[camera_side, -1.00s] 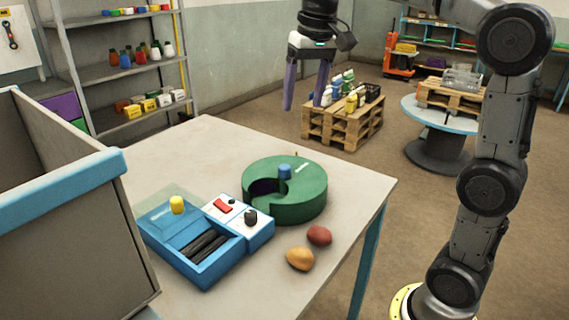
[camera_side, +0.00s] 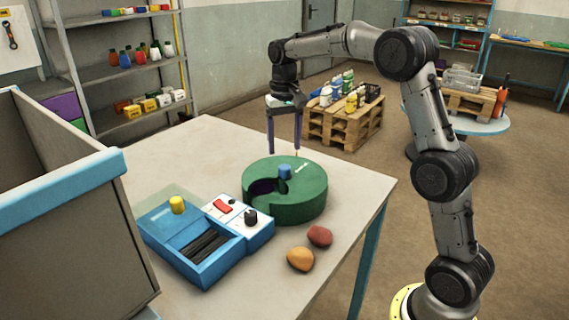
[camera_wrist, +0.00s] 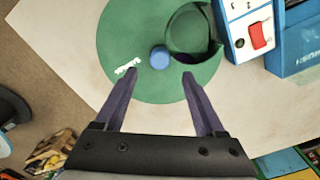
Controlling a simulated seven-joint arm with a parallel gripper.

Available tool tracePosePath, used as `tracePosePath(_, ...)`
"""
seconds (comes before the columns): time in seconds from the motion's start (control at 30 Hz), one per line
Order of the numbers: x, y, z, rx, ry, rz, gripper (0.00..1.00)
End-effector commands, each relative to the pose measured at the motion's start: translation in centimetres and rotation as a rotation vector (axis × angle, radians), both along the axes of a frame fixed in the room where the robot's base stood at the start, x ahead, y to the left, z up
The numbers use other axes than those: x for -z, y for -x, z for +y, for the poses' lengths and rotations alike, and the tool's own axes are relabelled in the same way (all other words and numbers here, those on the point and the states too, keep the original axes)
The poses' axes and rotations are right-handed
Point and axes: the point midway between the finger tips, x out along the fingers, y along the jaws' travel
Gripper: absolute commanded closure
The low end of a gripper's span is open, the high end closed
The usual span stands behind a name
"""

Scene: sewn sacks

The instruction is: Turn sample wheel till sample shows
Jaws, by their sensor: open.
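The sample wheel is a round green drum (camera_side: 300,205) on the table, with a blue knob (camera_side: 284,172) on top and a dark opening (camera_side: 262,188) on its left side. In the wrist view the green wheel (camera_wrist: 135,80) has its blue knob (camera_wrist: 160,57) near the middle, and the opening (camera_wrist: 190,32) lies up and right of the knob. My gripper (camera_side: 285,153) hangs pointing down just above the wheel's far part. In the wrist view my gripper (camera_wrist: 146,73) is open and empty, its purple fingers apart, with the knob just ahead between their lines. What the opening holds is unclear.
A blue box unit (camera_side: 205,240) with a yellow knob (camera_side: 176,204), a red switch (camera_side: 222,205) and a black knob (camera_side: 250,217) stands left of the wheel. Red (camera_side: 319,236) and orange (camera_side: 300,259) lumps lie in front. A large grey bin (camera_side: 75,210) stands at left.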

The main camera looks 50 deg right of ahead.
Motion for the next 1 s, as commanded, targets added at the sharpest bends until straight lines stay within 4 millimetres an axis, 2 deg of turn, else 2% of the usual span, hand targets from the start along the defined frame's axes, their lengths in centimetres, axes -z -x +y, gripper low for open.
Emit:
tracePosePath(0.1, 2.4, 0.1, 0.0, 0.000, -0.001, 0.004, 0.28)
tracePosePath(0.3, 5.2, 0.1, 0.0, 0.000, -0.001, 0.003, 0.28)
tracePosePath(0.5, 6.4, 0.0, 0.0, 0.000, 0.000, 0.000, 0.28)
tracePosePath(0.77, 6.5, 0.0, 0.0, 0.000, 0.001, -0.001, 0.28)
tracePosePath(0.87, 6.5, 0.0, 0.0, 0.000, 0.000, 0.000, 0.43)
tracePosePath(1.0, 6.4, 0.0, 0.0, 0.000, 0.000, 0.000, 0.68)
